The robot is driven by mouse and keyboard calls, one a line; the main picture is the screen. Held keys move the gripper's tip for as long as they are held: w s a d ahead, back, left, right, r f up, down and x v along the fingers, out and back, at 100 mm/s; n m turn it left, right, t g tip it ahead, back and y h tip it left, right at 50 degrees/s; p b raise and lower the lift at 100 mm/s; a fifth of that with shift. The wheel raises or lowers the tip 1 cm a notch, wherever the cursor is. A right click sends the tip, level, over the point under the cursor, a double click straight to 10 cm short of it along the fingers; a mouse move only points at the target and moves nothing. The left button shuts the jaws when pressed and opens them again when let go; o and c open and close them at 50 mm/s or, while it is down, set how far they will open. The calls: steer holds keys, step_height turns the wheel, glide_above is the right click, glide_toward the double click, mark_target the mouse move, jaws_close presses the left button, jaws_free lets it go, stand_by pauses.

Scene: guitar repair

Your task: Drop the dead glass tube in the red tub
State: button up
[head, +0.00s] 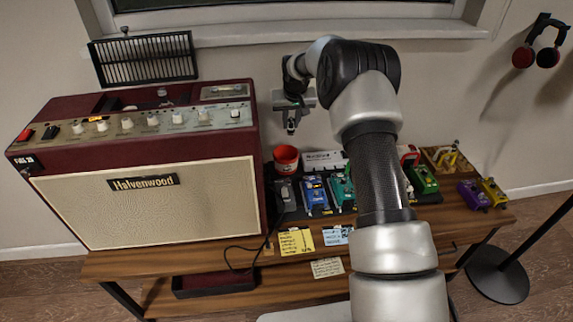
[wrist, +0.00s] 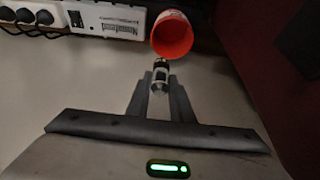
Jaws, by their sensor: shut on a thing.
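The red tub (head: 286,159) stands on the bench against the wall, just right of the amplifier. In the wrist view the red tub (wrist: 172,36) shows its open mouth, and I see no contents in it. My gripper (head: 291,122) is above the bench, over the tub's area and slightly to its right. In the wrist view my gripper (wrist: 161,78) is shut on the glass tube (wrist: 160,75), a small dark and silvery cylinder between the fingertips. The tube's far end points towards the tub's near rim and appears apart from it. The tube is hard to make out in the head view.
The maroon amplifier (head: 145,185) stands close on the left. A white power strip (wrist: 108,20) lies beside the tub. Several pedals, including a blue one (head: 315,195), sit in front. A black grille panel (head: 144,59) is at the wall behind the amplifier.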

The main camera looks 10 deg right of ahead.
mark_target(291, 131)
steer(key=shift+f+b, duration=1.5)
steer(key=shift+f, duration=1.3)
steer(key=o, duration=0.9)
steer(key=p+v, duration=0.3)
steer(key=v, duration=1.4)
steer(key=shift+s+r, duration=0.15)
steer(key=shift+s, duration=0.05)
